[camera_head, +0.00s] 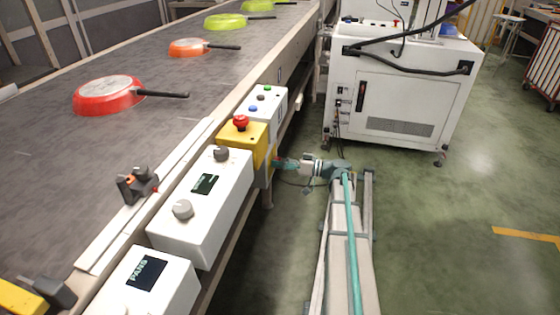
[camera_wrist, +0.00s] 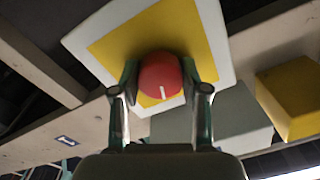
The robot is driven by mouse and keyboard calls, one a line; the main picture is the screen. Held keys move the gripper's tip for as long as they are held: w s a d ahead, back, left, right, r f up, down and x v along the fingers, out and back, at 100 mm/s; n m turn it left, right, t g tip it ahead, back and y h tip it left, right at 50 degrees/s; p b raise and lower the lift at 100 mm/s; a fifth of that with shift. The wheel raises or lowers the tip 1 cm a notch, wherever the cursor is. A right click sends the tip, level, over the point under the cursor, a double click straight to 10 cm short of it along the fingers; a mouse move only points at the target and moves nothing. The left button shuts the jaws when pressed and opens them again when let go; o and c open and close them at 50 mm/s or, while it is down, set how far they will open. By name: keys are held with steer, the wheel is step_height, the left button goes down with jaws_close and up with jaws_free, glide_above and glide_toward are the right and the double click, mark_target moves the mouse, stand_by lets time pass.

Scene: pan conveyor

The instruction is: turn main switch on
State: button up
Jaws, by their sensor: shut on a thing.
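The main switch is a round red knob (camera_wrist: 160,72) with a white line, set in a yellow plate (camera_wrist: 112,42) on a white box (camera_wrist: 82,38) in the wrist view. The white line runs nearly upright in that picture. My gripper (camera_wrist: 160,78) has one finger on each side of the knob and is shut on it. In the head view my gripper (camera_head: 279,163) reaches the conveyor's side just right of the yellow box; the knob is hidden there.
A yellow emergency-stop box (camera_head: 246,138) with a red button (camera_head: 240,121) stands beside white control boxes (camera_head: 205,205) along the conveyor edge. Red, orange and green pans lie on the belt (camera_head: 60,160). A white cabinet (camera_head: 395,95) stands behind my arm.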

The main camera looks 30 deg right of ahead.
steer(key=m+p, duration=0.2)
steer(key=m, duration=0.1)
steer(key=m+p, duration=0.2)
steer(key=m, duration=0.1)
steer(key=shift+r+m, duration=0.2)
steer(key=shift+m, duration=0.1)
steer(key=m+p, duration=0.3)
steer(key=shift+m, duration=0.3)
steer(key=shift+f+m+p, duration=0.2)
steer(key=shift+m+p, duration=1.05)
steer(key=shift+m, duration=0.15)
steer(key=o, duration=1.1)
steer(key=shift+o, duration=0.2)
steer(key=v, duration=1.2)
steer(key=shift+s+f, duration=0.15)
